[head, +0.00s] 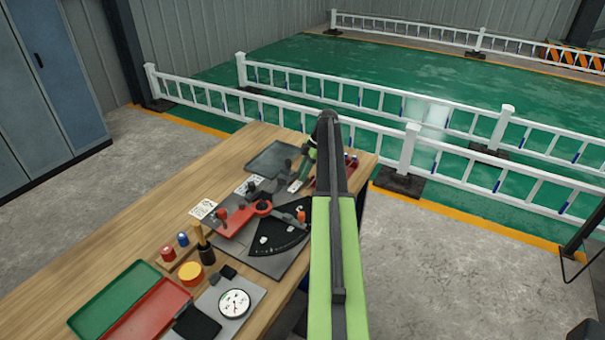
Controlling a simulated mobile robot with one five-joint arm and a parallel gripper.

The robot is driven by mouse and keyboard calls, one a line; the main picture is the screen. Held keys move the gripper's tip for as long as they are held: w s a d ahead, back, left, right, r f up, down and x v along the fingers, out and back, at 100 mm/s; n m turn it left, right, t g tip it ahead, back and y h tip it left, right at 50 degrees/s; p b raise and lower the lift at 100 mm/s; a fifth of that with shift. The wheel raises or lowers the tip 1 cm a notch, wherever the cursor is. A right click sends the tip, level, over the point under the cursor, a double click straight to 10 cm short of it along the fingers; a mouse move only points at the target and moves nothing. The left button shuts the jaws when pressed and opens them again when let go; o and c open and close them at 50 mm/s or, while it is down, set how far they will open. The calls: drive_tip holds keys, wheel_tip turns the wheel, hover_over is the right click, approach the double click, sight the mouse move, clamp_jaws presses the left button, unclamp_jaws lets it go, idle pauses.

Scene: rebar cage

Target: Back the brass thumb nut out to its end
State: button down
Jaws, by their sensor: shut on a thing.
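My arm reaches over the right side of the wooden workbench (140,215) in the head view. Its far end bends down to the left, and my gripper (298,170) is low at the bench's far right part, small and partly hidden by my own arm. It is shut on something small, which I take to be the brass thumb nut. The nut itself and its thread are too small and too covered to make out, so how far out it sits cannot be told.
Near the gripper are a grey tray (272,158) and a black fan-shaped plate (278,236) with a red lever piece (236,217). Green (118,297) and red (150,315) trays and a dial gauge (235,303) lie nearer. White railings (408,148) stand behind the bench.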

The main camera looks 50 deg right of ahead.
drive_tip(key=c, duration=1.2)
unclamp_jaws()
drive_tip(key=p+v, duration=1.6)
drive_tip(key=v, duration=0.1)
drive_tip(key=shift+s+d+r, duration=0.1)
drive_tip(key=shift+d+r, duration=0.05)
drive_tip(key=shift+d, duration=0.05)
